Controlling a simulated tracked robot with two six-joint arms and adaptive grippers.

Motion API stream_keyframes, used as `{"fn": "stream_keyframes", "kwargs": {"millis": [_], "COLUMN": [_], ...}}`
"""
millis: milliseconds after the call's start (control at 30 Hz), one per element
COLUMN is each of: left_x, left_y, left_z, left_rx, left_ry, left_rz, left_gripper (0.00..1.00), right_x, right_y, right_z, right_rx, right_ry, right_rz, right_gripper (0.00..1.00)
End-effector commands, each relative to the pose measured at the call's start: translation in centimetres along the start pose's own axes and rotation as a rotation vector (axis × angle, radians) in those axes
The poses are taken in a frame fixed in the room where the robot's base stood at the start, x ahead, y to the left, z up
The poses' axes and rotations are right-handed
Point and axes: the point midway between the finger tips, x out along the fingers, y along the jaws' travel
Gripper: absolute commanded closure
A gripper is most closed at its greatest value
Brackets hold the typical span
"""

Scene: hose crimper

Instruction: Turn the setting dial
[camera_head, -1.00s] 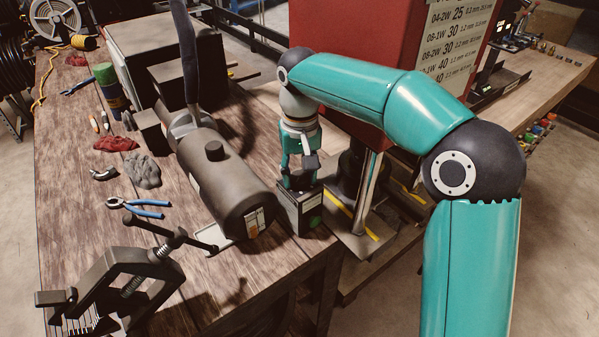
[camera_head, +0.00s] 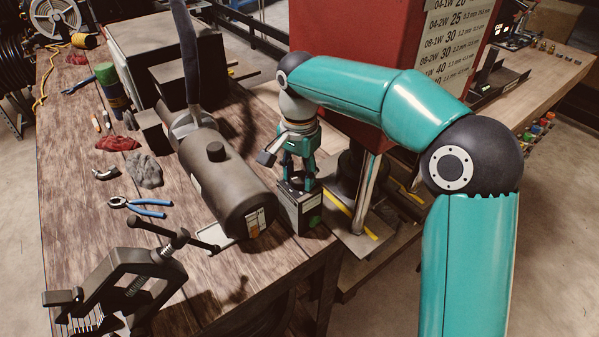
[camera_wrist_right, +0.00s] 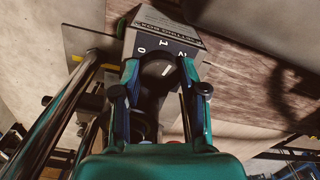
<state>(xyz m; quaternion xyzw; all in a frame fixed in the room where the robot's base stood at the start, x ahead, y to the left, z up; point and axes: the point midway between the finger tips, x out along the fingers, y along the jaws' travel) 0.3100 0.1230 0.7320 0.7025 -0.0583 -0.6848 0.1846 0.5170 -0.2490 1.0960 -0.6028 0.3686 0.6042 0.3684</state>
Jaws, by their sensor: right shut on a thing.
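The setting box (camera_head: 299,207) is a dark box with a grey top at the table's near right edge, beside the dark cylinder. In the right wrist view, its lettered top (camera_wrist_right: 172,25) carries a 0, a 1 and a third mark that I cannot read surely. The round dark dial (camera_wrist_right: 156,66) has a short white line slanting toward the upper right. My right gripper (camera_head: 299,187) points down onto the box. In the wrist view, its fingers (camera_wrist_right: 158,72) are closed on the dial's two sides. My left gripper is out of view.
A red cabinet (camera_head: 345,60) and a shiny metal post (camera_head: 368,190) stand close on the right. Pliers (camera_head: 140,207) and a black clamp (camera_head: 125,275) are farther left on the wooden table.

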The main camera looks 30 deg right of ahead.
Motion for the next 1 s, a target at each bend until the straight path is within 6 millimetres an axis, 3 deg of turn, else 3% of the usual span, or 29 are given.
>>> {"fn": "stream_keyframes", "kwargs": {"millis": [500,1000], "left_x": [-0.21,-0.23], "left_y": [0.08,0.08], "left_z": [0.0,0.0], "left_rx": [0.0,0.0], "left_ry": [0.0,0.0], "left_rz": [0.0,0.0], "left_gripper": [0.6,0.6], "right_x": [-0.13,-0.15], "right_y": [-0.16,-0.17], "right_z": [-0.15,-0.21], "right_rx": [0.449,0.618], "right_ry": [0.004,0.004], "right_rz": [-0.006,-0.007], "right_gripper": [0.92,0.92]}}
